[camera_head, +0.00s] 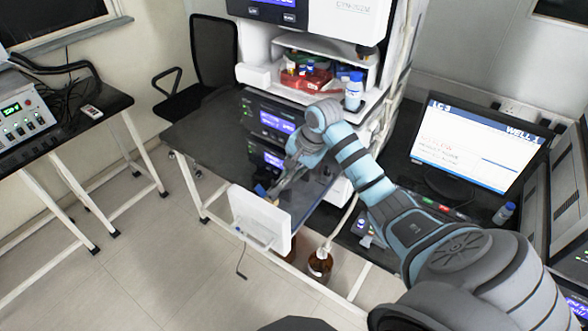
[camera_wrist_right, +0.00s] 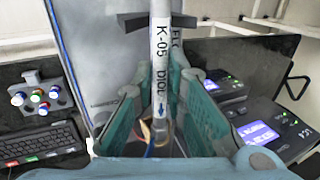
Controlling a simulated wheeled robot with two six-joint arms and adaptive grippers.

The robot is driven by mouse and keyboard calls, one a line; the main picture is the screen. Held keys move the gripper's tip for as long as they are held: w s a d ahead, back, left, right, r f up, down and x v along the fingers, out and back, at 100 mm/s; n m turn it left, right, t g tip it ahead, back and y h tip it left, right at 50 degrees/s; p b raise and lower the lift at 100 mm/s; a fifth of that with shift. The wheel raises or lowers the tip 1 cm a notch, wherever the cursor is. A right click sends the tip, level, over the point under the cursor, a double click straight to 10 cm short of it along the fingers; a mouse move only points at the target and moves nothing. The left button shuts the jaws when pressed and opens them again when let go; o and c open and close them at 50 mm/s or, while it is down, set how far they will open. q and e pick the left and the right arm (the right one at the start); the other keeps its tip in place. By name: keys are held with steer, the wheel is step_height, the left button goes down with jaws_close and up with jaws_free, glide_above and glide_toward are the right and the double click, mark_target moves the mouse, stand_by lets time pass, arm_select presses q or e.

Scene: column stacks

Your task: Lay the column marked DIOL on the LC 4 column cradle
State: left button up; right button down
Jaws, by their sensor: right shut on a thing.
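My right gripper (camera_head: 272,190) points down-left in the head view, at the upper edge of a white panel (camera_head: 262,222) in front of the LC stack. In the right wrist view the gripper (camera_wrist_right: 160,128) is shut on a slim pale column (camera_wrist_right: 161,75) marked K-05 DIOL, with its arrow toward the gripper. A dark clip-like piece (camera_wrist_right: 132,21) shows by the column's upper part; I cannot tell whether they touch. A module screen marked LC 4 (camera_wrist_right: 305,131) is at the right. I cannot make out the cradle for certain. My left gripper is not in view.
Dark instruments with lit screens (camera_head: 275,122) stand behind the gripper. A brown bottle (camera_head: 320,263) is below the panel. A monitor (camera_head: 478,145) is at the right, and a blue-capped bottle (camera_head: 354,92) stands on the stack.

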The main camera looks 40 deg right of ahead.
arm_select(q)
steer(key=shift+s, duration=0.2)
arm_select(e)
steer(key=shift+f, duration=0.1)
steer(key=c, duration=1.5)
jaws_free()
steer(key=shift+c, duration=0.2)
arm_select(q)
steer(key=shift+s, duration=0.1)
arm_select(e)
steer(key=v, duration=1.2)
